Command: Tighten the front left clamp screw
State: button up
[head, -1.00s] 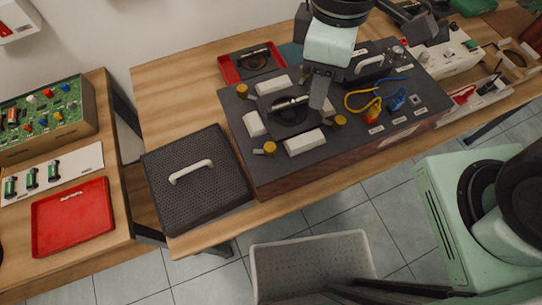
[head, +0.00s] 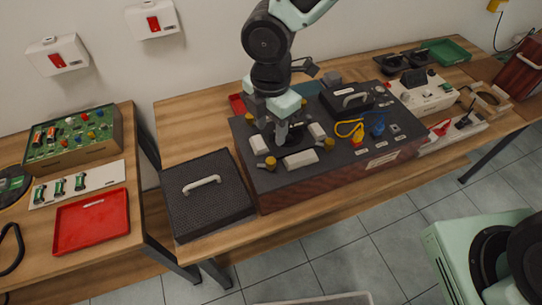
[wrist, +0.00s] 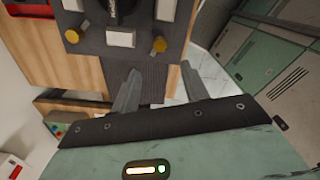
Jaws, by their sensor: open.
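The fixture box (head: 340,180) is dark with a wooden front. On its left part, white blocks and brass clamp screws surround a dark round seat (head: 297,140). The front left clamp screw (head: 270,163) is a brass knob beside a white block (head: 300,159). In the wrist view this screw (wrist: 159,44) is the right one of two brass knobs, beyond the fingers. My gripper (head: 281,132) points down over the clamp area, up and right of that screw in the head view. In the wrist view my gripper (wrist: 160,88) is open and empty, its fingers apart.
A perforated dark cover (head: 206,205) with a white handle lies left of the box. Yellow and blue cables (head: 352,128) and a black handled block (head: 352,98) sit on the box's right part. A red tray (head: 92,221) is on the left table.

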aim_at(271, 160)
notch_tip(271, 160, down, 11)
jog(key=shift+f+p, duration=0.2)
jog(key=shift+p, duration=0.35)
jog(key=shift+c, duration=0.4)
grip_shut()
